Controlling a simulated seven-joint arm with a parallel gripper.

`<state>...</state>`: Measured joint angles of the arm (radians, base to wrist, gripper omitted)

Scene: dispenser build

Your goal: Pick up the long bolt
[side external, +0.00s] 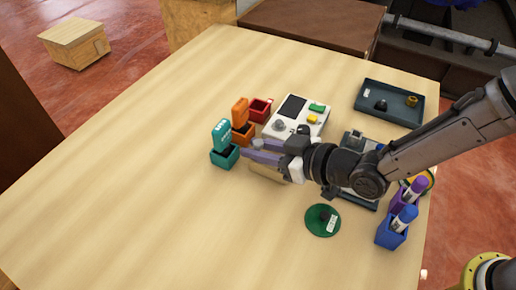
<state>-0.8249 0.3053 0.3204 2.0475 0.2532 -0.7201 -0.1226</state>
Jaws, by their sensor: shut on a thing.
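My gripper (257,150) reaches in from the right, with purplish fingers pointing left. It is over the table, just right of the teal bin (224,158) and in front of the white device (297,116). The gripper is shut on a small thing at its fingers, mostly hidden. A small pale grey piece shows by the fingertips, but I cannot tell whether it is the long bolt. No long bolt can be clearly made out elsewhere. A tan block (266,174) shows partly below the fingers.
An orange bin (242,133) and a red bin (260,110) stand behind the teal one. A dark tray (390,102) with small parts is at back right. A green disc (322,221) lies in front; blue (391,236) and purple holders stand right. The table's left is clear.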

